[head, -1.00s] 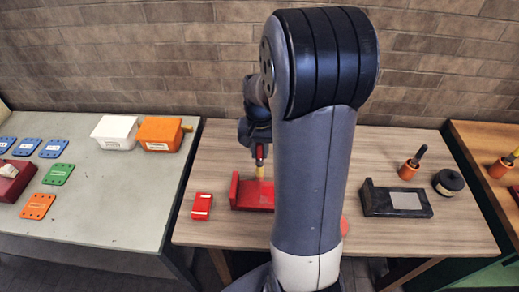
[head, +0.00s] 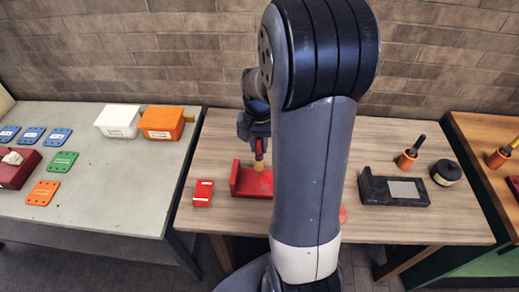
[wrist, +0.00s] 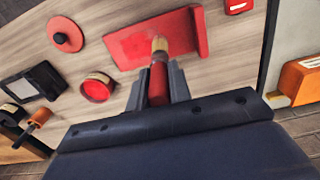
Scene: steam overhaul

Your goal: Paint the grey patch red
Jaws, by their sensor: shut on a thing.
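My gripper (wrist: 155,85) is shut on a paintbrush (wrist: 158,75) with a red handle and pale bristles. In the wrist view the bristle tip overlaps the flat part of a red L-shaped block (wrist: 185,42); I cannot tell whether it touches. That flat part looks red, with a slightly paler area. The block also shows in the head view (head: 236,180), beside my arm. An open pot of red paint (wrist: 97,87) and a red round lid (wrist: 65,35) stand nearby. A black L-shaped block (head: 374,190) carries a grey patch (head: 403,189) and lies to the right.
A small red box (head: 203,193) lies left of the red block. A white box (head: 118,121) and an orange box (head: 162,123) are on the left table.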

